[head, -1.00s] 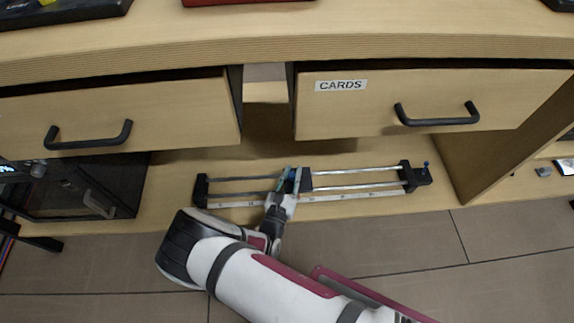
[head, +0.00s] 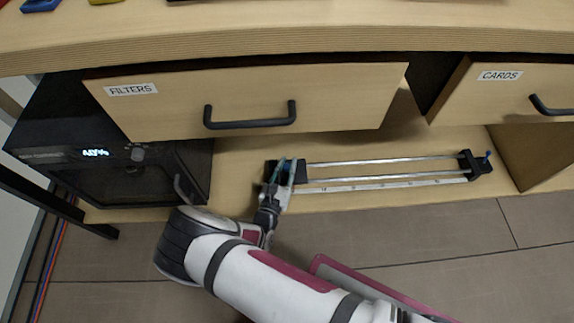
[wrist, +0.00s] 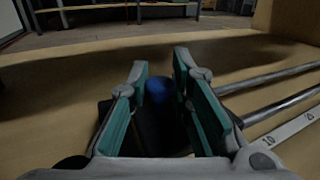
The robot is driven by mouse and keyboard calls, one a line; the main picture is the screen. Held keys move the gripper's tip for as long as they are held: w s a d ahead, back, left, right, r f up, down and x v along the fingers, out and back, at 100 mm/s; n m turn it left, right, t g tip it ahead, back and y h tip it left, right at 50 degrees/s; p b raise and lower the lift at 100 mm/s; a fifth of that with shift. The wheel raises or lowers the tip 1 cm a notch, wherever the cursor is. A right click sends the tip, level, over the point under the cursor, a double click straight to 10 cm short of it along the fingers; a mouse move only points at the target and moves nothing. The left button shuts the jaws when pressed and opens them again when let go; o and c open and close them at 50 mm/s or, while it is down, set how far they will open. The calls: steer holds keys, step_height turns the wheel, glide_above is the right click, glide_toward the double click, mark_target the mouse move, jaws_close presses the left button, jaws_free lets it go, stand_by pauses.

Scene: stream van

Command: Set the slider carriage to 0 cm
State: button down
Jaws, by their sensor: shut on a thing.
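The slider is a pair of metal rails (head: 385,161) between black end blocks on the wooden shelf, with a white scale strip (head: 390,185) along its front. The black carriage (head: 301,172) is at the left end of the rails, close to or against the left end block; my gripper hides any gap. My gripper (head: 284,165) is shut on the carriage. In the wrist view, the carriage's blue knob (wrist: 160,92) sits between the teal finger pads of my gripper (wrist: 160,62). Scale numbers, including 10, show to the right there.
The FILTERS drawer (head: 250,105) overhangs the slider's left part, and the CARDS drawer (head: 510,90) is at right. A black appliance with a lit display (head: 95,153) stands left of the slider. The floor in front (head: 400,240) is clear apart from my arm.

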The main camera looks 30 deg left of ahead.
steer(key=shift+s+a, duration=0.2)
steer(key=shift+s, duration=0.05)
steer(key=shift+f, duration=0.1)
steer(key=c, duration=1.5)
jaws_free()
steer(key=shift+a, duration=0.1)
steer(key=shift+o, duration=0.2)
steer(key=shift+w, duration=0.1)
